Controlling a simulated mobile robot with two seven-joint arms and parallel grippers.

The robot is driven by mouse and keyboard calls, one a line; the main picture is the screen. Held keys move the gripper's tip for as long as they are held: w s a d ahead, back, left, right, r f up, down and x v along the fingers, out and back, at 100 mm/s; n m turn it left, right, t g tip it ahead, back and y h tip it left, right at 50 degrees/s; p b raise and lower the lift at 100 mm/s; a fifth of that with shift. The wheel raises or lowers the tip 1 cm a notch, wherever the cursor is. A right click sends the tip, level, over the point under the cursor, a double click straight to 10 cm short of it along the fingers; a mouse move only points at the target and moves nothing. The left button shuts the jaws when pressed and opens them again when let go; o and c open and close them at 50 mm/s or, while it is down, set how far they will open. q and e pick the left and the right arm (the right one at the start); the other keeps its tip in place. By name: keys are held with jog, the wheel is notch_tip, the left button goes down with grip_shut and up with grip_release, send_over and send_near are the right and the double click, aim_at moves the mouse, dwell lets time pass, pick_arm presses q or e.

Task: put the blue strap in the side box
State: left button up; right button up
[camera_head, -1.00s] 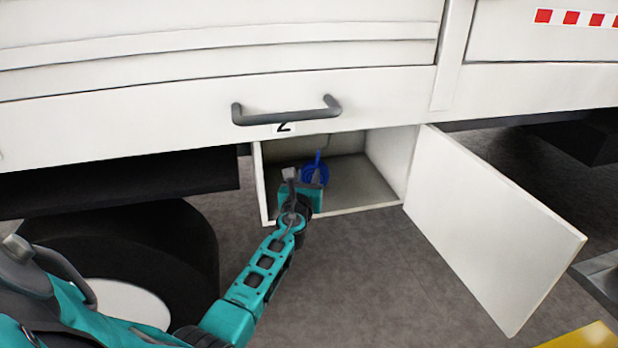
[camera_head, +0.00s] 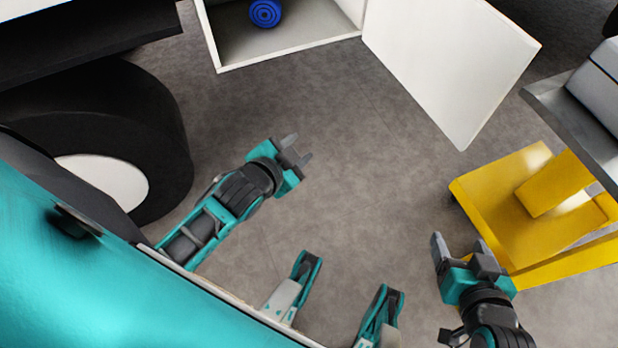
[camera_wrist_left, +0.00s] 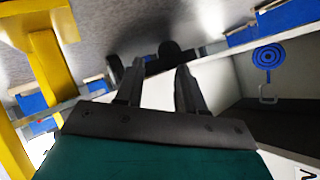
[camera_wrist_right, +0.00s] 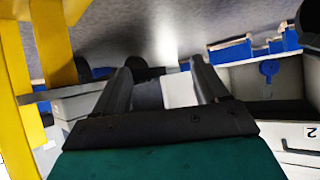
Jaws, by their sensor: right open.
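The blue strap (camera_head: 265,12) is a round coil lying inside the open side box (camera_head: 290,48), on its floor. The strap also shows in the left wrist view (camera_wrist_left: 268,58) and in the right wrist view (camera_wrist_right: 269,68). My left gripper (camera_head: 298,150) is open and empty, outside the box and well apart from the strap. My right gripper (camera_head: 459,244) is open and empty, far to the lower right of the box. Nothing hides the coil in the head view.
The box door (camera_head: 450,65) hangs open on the right. A yellow cart (camera_head: 500,205) stands right of my right gripper. A black wheel (camera_head: 150,110) is on the left. A grey bench edge (camera_head: 570,105) is at the far right. The grey floor between the arms is free.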

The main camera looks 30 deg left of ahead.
pick_arm(q)
jog(key=s+d+n+g+h, duration=0.1)
jog(key=s+d+n+h, duration=0.1)
jog(key=s+d+n, duration=0.2)
jog(key=shift+s+d+r+h, duration=0.3)
jog(key=shift+s+d+r, duration=0.05)
jog(key=shift+s+d, duration=0.6)
jog(key=shift+r, duration=0.1)
pick_arm(e)
jog(key=shift+d+r, duration=0.1)
pick_arm(q)
jog(key=s+a+r+y+p, duration=0.1)
jog(key=a+r+p, duration=0.2)
jog(key=r+p, duration=0.9)
jog(key=p, duration=0.5)
jog(key=shift+s+a+n, duration=0.15)
jog(key=shift+s+n, duration=0.15)
pick_arm(e)
jog(key=s+d+r+h, duration=0.1)
jog(key=d+r, duration=0.2)
jog(key=r, duration=0.9)
jog(key=shift+s+d, duration=0.15)
jog(key=shift+s, duration=0.2)
